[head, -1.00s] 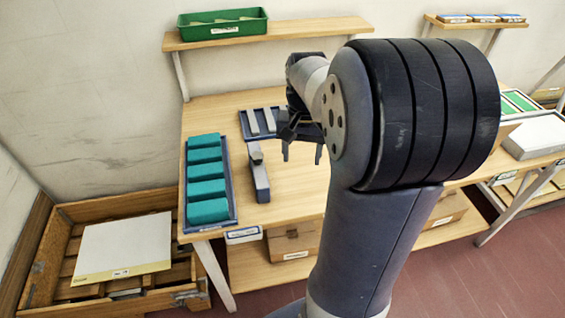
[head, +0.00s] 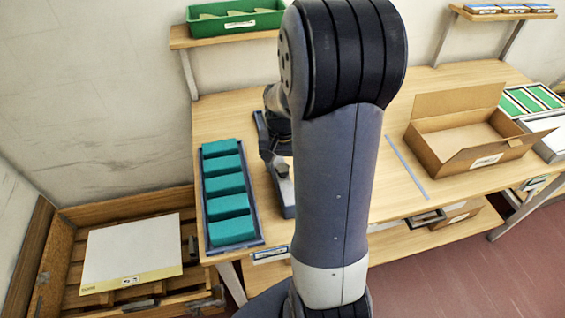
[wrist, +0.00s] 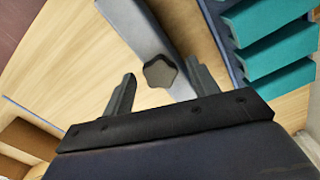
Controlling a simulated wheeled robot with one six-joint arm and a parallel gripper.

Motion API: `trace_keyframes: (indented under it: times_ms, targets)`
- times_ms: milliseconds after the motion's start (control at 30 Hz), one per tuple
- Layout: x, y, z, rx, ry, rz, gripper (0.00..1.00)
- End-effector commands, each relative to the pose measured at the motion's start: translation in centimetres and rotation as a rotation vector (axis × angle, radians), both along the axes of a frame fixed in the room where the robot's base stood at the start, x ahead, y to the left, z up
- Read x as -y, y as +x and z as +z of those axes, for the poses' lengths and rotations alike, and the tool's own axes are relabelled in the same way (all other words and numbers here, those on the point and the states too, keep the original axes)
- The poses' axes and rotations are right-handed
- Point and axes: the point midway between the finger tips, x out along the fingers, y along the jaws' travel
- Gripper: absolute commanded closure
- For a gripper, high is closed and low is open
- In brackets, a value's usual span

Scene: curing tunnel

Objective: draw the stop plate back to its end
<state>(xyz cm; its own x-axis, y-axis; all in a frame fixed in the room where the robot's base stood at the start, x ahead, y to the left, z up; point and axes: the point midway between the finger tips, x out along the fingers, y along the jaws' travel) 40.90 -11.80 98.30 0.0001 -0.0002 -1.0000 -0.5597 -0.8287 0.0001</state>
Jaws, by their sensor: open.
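The stop plate is a grey bar with a dark lobed knob. In the head view the grey bar (head: 286,197) lies just right of the tray of teal blocks, partly hidden by my arm. In the wrist view the bar (wrist: 135,25) runs up and away, with the knob (wrist: 160,72) facing me. My gripper (wrist: 163,80) is open, one finger on each side of the knob. Gaps show between the knob and both fingers. The head view mostly hides my gripper behind my arm.
A blue tray (head: 206,232) of teal blocks (head: 230,205) stands close left of the bar. An open cardboard box (head: 433,150) stands right on the wooden table (head: 400,125). A green bin (head: 235,24) sits on the shelf above. A wooden crate (head: 63,240) is at lower left.

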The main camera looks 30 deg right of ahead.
Motion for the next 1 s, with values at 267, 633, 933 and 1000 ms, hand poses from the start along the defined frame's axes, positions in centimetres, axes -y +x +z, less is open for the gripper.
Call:
trace_keyframes:
  times_ms: [267,633,933,1000]
  targets:
    - [0.0,0.0,0.0,0.000,0.000,0.000,0.63]
    - [0.0,0.0,0.1,0.000,0.000,0.000,0.94]
    - [-0.6,0.2,0.0,0.000,0.000,0.002,1.00]
    - [-1.5,0.5,0.0,0.000,0.000,0.005,1.00]
